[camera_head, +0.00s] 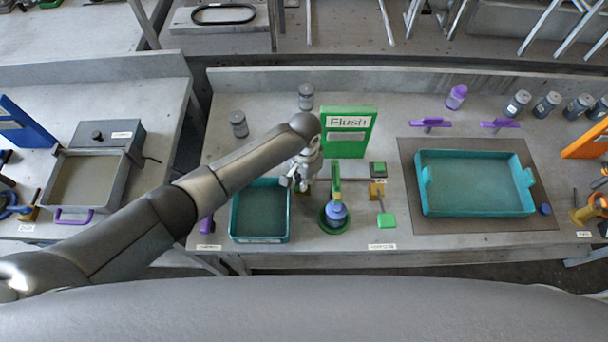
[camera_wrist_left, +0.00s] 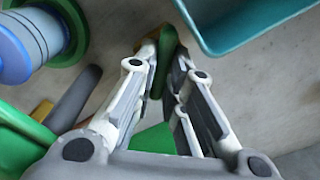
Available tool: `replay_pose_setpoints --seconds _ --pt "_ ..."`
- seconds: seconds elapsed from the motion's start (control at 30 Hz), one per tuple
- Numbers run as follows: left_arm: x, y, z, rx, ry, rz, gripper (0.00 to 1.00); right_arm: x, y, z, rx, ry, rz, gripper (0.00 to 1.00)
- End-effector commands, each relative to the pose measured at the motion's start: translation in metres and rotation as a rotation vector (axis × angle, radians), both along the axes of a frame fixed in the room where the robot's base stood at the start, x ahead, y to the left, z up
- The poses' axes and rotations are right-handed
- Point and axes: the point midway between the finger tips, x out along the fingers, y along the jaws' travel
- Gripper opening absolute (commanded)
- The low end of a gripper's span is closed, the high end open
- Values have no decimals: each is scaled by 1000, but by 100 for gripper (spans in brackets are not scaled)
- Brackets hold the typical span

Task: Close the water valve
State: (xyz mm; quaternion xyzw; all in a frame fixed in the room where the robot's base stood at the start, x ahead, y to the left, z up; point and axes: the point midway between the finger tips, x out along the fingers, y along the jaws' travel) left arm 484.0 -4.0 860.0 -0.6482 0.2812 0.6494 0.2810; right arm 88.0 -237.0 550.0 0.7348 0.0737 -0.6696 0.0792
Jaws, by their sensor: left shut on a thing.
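My left gripper (camera_head: 302,180) reaches in over the bench between the small teal tray and a blue cylindrical part. In the left wrist view its fingers (camera_wrist_left: 165,50) are shut on a slim green handle (camera_wrist_left: 166,55), which looks like a valve lever. I cannot read any label on it. The handle's base is hidden by the fingers. A blue part in a green ring (camera_head: 337,212) stands just right of the gripper, with a green upright (camera_head: 337,178) behind it; the blue part (camera_wrist_left: 28,45) also shows at the wrist view's upper left. My right gripper is not in view.
The small teal tray (camera_head: 260,238) is beside the gripper. A green "Flush" sign (camera_head: 348,122) stands behind it. A yellow fitting with a green square (camera_head: 386,220) is to the right, then a large teal tray (camera_head: 474,213). Grey cylinders (camera_head: 305,97) stand at the back.

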Motion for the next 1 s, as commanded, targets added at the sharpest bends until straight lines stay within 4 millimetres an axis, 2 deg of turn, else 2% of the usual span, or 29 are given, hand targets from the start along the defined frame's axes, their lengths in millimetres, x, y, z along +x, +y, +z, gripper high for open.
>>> replay_pose_setpoints --seconds 0.6,1.0 --pt "-2 -1 1 -1 -1 -550 0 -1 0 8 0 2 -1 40" --pt "-3 -2 1 -1 -1 -738 0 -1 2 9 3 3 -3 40"
